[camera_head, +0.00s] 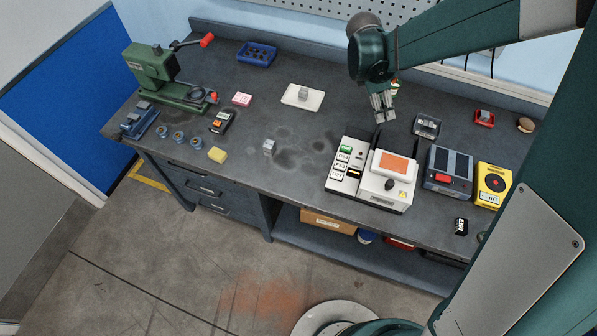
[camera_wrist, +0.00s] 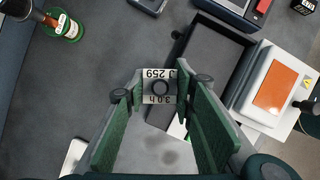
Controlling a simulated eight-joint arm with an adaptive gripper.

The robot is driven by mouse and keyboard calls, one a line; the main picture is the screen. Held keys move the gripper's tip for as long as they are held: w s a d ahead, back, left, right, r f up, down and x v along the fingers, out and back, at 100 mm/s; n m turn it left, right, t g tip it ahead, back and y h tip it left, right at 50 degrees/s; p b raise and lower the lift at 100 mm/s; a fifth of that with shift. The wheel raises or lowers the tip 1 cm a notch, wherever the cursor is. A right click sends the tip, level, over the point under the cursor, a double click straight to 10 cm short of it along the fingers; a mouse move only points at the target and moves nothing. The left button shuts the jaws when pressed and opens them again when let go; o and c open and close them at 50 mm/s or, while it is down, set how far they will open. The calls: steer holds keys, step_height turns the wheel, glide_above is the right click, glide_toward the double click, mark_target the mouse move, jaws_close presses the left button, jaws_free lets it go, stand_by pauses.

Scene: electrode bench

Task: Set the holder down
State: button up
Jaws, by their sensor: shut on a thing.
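The holder (camera_wrist: 159,87) is a small grey block with a dark ring on top and printed labels, seen in the wrist view. My gripper (camera_wrist: 159,93) is shut on it, with the fingertips at its left and right sides. In the head view my gripper (camera_head: 382,115) hangs over the right half of the bench, behind the white device (camera_head: 397,188) with the orange panel. The held holder is hard to make out there. Its height above the bench cannot be told.
A green bottle (camera_wrist: 65,27) stands at upper left. The bench's middle has free room.

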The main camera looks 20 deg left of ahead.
steer(key=s+a+n+t, duration=0.1)
steer(key=s+a+n, duration=0.3)
steer(key=s+a, duration=1.5)
steer(key=shift+s+a+f+y, duration=0.15)
steer(key=shift+s+a+y, duration=0.25)
steer(key=shift+s, duration=1.85)
steer(key=shift+f, duration=0.1)
steer(key=shift+f+b, duration=0.35)
steer(key=shift+f, duration=2.5)
steer(key=shift+f, duration=2.05)
steer(key=shift+f+b, duration=0.15)
steer(key=shift+b, duration=0.2)
